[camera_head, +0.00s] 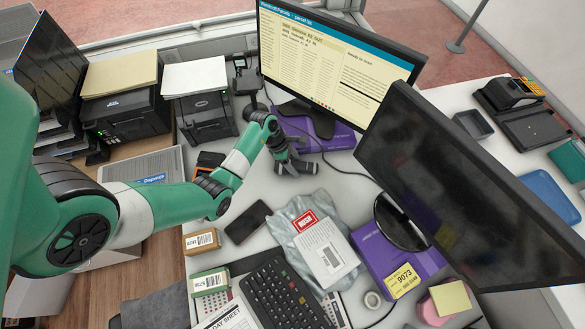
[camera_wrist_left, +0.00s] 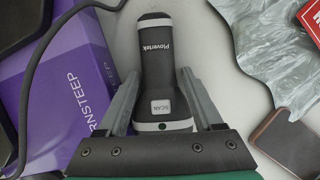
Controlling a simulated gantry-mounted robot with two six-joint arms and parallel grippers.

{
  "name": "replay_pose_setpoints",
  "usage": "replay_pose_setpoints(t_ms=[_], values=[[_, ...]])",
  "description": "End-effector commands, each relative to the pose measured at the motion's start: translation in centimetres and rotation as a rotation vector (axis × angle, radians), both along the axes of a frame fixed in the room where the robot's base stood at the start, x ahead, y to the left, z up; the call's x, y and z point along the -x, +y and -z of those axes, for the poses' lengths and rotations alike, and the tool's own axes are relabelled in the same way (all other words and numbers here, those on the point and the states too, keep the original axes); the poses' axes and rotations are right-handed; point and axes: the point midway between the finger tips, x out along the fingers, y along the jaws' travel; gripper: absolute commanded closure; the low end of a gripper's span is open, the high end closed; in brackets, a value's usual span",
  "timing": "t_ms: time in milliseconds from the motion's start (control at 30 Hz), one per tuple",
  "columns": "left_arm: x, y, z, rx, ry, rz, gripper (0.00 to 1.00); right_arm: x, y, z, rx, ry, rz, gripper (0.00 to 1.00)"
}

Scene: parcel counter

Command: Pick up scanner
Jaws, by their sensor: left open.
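The scanner (camera_wrist_left: 160,70) is dark grey with a white band, a SCAN button and the word Plovertek. In the left wrist view it lies on the white counter between the fingers of my left gripper (camera_wrist_left: 160,95). One finger is on each side, with a small gap visible beside the scanner's narrower part. In the head view my left gripper (camera_head: 295,166) is low over the counter, in front of the monitor's foot. There the arm and fingers hide most or all of the scanner. My right gripper is not in view.
A purple box (camera_head: 318,134) lies just beyond the gripper. A grey plastic mailer (camera_head: 290,222) with a white label lies nearer. A dark phone (camera_head: 248,221) is left of the mailer. Monitors (camera_head: 335,58) stand behind and right. A black cable runs near the gripper.

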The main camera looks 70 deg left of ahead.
Motion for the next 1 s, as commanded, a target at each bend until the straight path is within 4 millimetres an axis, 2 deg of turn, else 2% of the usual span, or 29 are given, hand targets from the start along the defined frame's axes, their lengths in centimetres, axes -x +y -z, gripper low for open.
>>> replay_pose_setpoints(t_ms=[33,233,600,1000], values=[[-0.12,-0.06,0.52,0.0,0.001,0.0,0.32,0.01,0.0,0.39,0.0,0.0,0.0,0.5],[-0.14,-0.05,0.31,0.0,0.0,0.0,0.34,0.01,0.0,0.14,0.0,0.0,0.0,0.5],[-0.14,-0.04,0.29,0.0,0.0,0.0,1.0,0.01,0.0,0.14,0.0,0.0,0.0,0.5],[-0.18,-0.02,-0.2,-0.001,-0.002,-0.001,1.0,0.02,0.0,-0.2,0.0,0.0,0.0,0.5]])
